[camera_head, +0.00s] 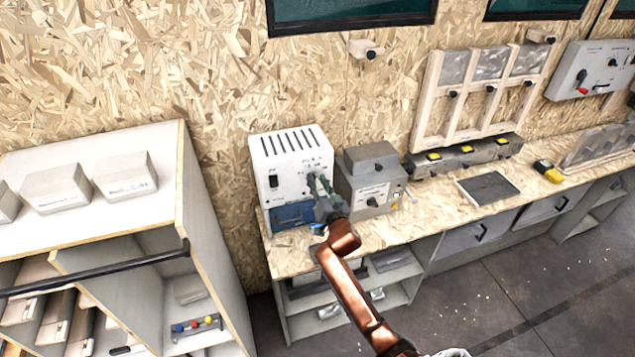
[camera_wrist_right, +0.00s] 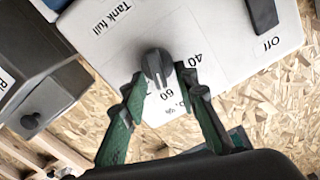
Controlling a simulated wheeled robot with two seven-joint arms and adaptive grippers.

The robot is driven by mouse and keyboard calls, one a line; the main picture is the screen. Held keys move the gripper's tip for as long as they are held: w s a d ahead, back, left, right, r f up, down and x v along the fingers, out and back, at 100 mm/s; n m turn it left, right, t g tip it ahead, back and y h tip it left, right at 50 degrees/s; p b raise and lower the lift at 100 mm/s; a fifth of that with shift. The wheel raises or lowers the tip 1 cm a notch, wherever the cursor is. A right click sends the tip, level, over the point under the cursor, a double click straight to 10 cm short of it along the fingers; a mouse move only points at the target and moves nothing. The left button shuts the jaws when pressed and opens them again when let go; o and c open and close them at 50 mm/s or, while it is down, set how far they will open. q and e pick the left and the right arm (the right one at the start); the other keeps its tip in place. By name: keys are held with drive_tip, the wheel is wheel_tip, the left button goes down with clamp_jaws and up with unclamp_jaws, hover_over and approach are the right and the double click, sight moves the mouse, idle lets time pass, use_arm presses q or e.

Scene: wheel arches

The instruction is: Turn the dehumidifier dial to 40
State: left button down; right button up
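The dehumidifier is a white box (camera_head: 290,150) with a blue tank at its lower front, standing on the wooden bench against the wall. Its dark grey dial (camera_wrist_right: 157,67) shows in the right wrist view, with printed numbers around it, among them 40 (camera_wrist_right: 194,60) and 60 (camera_wrist_right: 165,95). The dial's ridge seems to point nearer 60 than 40. My right gripper (camera_wrist_right: 160,88) is open, its green fingers spread to either side of the dial's lower end; I cannot tell whether they touch it. In the head view my right gripper (camera_head: 322,184) hides the dial. My left gripper is not in view.
A grey box with a black knob (camera_head: 372,200) stands close to the right of the dehumidifier. A shelf unit (camera_head: 185,200) stands to the left. Further right on the bench are a dark plate (camera_head: 488,188) and a yellow item (camera_head: 547,171).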

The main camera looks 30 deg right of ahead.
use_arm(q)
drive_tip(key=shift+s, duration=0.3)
use_arm(e)
clamp_jaws()
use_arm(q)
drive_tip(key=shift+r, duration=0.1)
use_arm(e)
drive_tip(key=shift+n, duration=0.3)
drive_tip(key=shift+a+r+n+p, duration=0.1)
drive_tip(key=shift+n+p, duration=0.65)
drive_tip(key=shift+n, duration=0.45)
drive_tip(key=n+p, duration=0.1)
drive_tip(key=n, duration=0.2)
drive_tip(key=shift+a+n, duration=0.15)
drive_tip(key=shift+n, duration=0.15)
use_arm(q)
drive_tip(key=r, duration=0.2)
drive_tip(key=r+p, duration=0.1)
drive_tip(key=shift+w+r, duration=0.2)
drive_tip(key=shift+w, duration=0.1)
use_arm(e)
drive_tip(key=n, duration=0.9)
drive_tip(key=shift+w+a+f, duration=0.15)
drive_tip(key=shift+a+f, duration=0.15)
drive_tip(key=shift+a, duration=0.1)
drive_tip(key=shift+n, duration=0.4)
